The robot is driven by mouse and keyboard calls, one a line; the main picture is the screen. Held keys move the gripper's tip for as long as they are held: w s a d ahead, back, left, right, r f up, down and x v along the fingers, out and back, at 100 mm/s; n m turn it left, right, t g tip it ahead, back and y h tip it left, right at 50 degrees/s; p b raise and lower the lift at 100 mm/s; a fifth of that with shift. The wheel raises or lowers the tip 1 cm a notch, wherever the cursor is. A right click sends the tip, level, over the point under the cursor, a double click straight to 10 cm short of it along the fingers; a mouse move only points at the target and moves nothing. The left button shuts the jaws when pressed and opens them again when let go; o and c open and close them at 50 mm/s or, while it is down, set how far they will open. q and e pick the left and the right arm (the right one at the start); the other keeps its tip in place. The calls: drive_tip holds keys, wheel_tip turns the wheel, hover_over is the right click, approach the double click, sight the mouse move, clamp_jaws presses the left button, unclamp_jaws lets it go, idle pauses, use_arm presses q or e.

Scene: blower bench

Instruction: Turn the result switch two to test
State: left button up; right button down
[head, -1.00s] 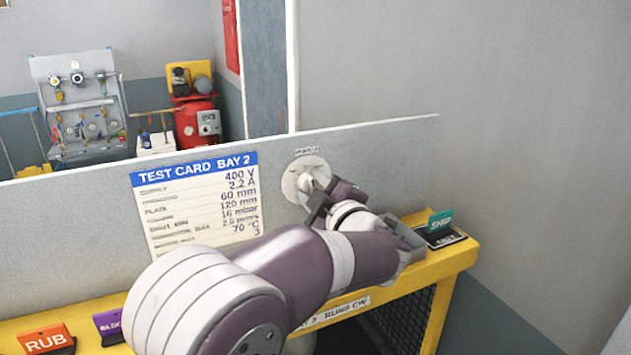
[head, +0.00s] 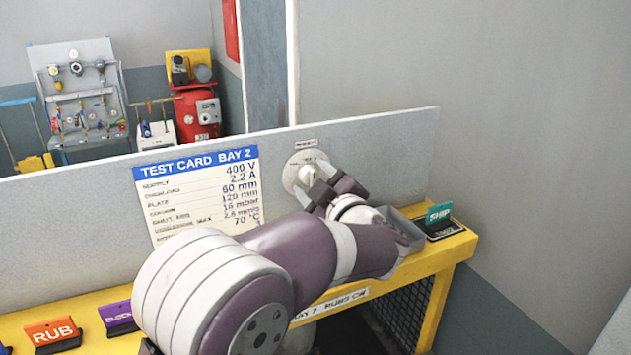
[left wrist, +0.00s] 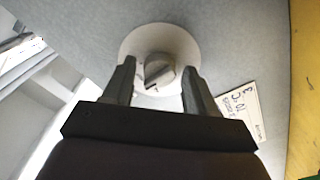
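The result switch (head: 298,176) is a round pale plate with a small grey knob, mounted on the grey panel right of the test card. In the left wrist view the knob (left wrist: 158,70) sits on its white disc, its bar tilted. My left gripper (head: 318,192) is in front of the switch. In the left wrist view its two fingers (left wrist: 158,86) are apart, one on each side of the knob, with visible gaps; I see no contact. The lettering around the switch is too small to read. My right gripper is not in view.
The test card (head: 200,195) is on the panel (head: 385,150) left of the switch. A teal SHIP sign (head: 438,213) and a grey tray are on the yellow bench (head: 455,250) at the right. Orange RUB (head: 53,333) and purple BLOCK signs stand at the front left.

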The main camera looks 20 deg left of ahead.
use_arm(q)
drive_tip(key=shift+s+d, duration=0.1)
drive_tip(key=b+v, duration=0.5)
drive_tip(key=v, duration=0.7)
drive_tip(key=shift+d+b, duration=0.2)
drive_tip(key=shift+b, duration=0.2)
drive_tip(key=shift+s, duration=0.15)
